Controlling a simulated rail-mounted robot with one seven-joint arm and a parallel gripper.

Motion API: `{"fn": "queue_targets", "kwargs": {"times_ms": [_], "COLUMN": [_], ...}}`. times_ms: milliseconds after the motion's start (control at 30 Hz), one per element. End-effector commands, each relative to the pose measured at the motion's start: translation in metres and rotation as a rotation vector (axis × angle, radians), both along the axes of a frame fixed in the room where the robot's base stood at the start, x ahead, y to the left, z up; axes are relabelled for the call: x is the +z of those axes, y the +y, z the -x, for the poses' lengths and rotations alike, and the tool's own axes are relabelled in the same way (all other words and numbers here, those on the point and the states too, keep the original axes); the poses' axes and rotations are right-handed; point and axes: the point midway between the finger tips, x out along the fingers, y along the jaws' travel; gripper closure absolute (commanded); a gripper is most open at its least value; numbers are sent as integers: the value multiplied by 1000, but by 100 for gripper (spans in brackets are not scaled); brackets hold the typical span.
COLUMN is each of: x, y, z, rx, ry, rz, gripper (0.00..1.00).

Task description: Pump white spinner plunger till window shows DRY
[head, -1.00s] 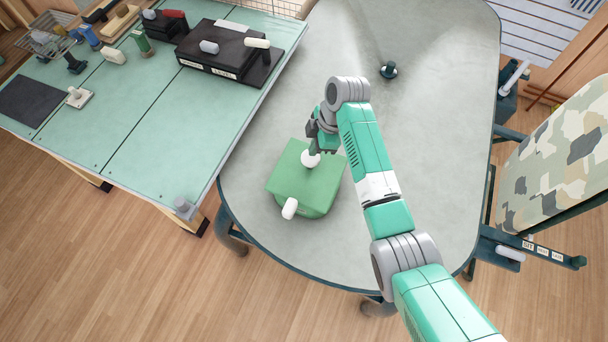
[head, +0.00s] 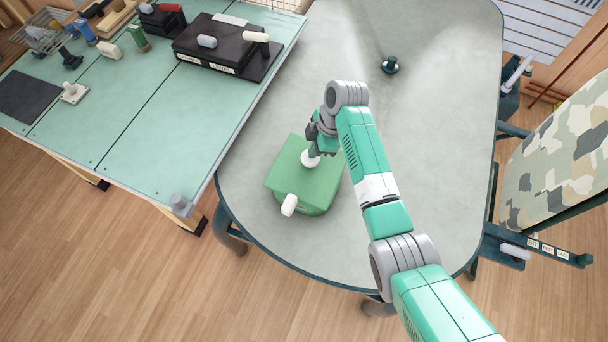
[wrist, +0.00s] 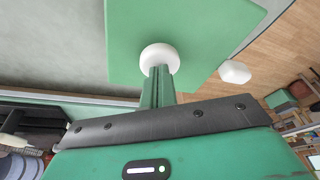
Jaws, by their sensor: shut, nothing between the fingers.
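The spinner is a green box-like body (head: 293,183) with a square lid, standing on the grey table. Its white round plunger knob (head: 311,159) is on the lid; the knob also shows in the wrist view (wrist: 160,58). My gripper (head: 314,150) is shut and empty, with its fingertips at the top of the knob, touching it or very close.
A dark green-black knob-like object (head: 389,65) stands farther back on the grey table (head: 400,130). A green workbench (head: 150,120) with black boxes and tools is at left. A camouflage-covered board (head: 560,150) stands at right.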

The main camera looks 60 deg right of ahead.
Motion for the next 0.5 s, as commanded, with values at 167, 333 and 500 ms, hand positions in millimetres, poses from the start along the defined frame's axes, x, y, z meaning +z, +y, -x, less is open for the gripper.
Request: {"fn": "queue_targets", "kwargs": {"times_ms": [167,333,500], "x": [-6,-5,6], "y": [0,0,0], "z": [0,0,0], "rx": [-1,-1,-1], "ry": [1,1,1], "rz": [-1,-1,-1], "gripper": [100,100,100]}}
